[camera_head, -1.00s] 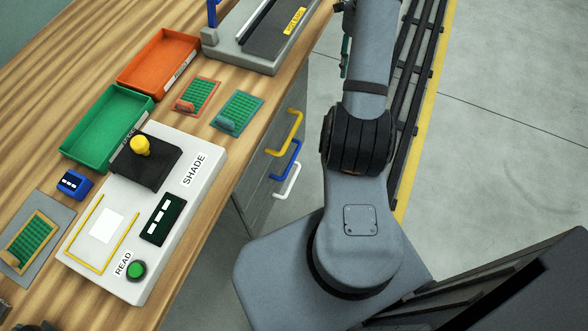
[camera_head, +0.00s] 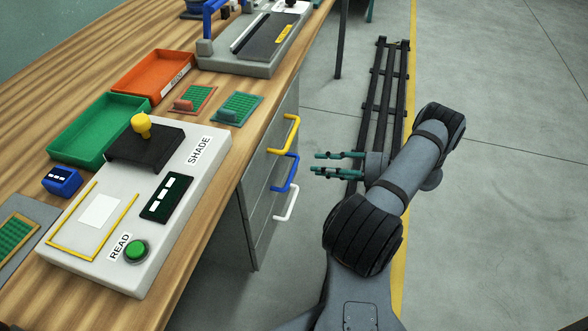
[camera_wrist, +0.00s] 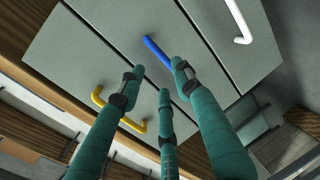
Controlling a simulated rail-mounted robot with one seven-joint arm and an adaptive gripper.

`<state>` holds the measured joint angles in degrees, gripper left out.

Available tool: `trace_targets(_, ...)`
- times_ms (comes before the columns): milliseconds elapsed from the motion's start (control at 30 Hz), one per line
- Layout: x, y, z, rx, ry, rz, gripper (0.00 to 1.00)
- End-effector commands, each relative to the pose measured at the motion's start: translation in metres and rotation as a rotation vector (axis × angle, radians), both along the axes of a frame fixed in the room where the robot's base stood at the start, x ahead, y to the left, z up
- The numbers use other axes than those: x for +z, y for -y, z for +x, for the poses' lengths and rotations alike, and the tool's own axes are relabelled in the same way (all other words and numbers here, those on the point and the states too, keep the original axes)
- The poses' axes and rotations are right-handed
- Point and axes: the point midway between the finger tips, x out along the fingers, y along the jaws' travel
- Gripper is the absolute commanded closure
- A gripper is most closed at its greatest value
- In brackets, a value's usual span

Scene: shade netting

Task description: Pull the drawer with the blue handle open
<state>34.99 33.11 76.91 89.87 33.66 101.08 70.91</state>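The blue handle (camera_head: 291,172) is on the middle drawer front (camera_head: 262,190) of the grey cabinet under the bench, and this drawer looks shut. In the wrist view the blue handle (camera_wrist: 158,51) is a slanted bar just beyond the fingertips. My gripper (camera_head: 318,163) is to the right of the blue handle, with its teal fingers pointing at the cabinet. Its fingers are spread apart and empty, and a gap shows between them and the handle. In the wrist view my gripper (camera_wrist: 157,78) has its fingertips close below the blue handle in the picture.
A yellow handle (camera_head: 291,134) is above the blue one and a white handle (camera_head: 287,206) is below it. The wooden bench top (camera_head: 262,110) overhangs the drawers. Floor to the cabinet's right is open, with a dark rail (camera_head: 384,85) along it.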

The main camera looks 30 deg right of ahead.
Motion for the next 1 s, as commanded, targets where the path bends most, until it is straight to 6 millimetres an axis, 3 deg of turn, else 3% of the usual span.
trace_targets(200,-0.01,-0.031,0.027,0.007,-0.003,-0.001,0.66)
trace_targets(467,-0.018,-0.057,0.054,0.007,-0.002,-0.003,0.66)
trace_targets(867,-0.02,-0.064,0.061,0.005,-0.003,-0.004,0.66)
trace_targets(1000,-0.02,-0.064,0.061,0.005,-0.003,-0.004,0.73)
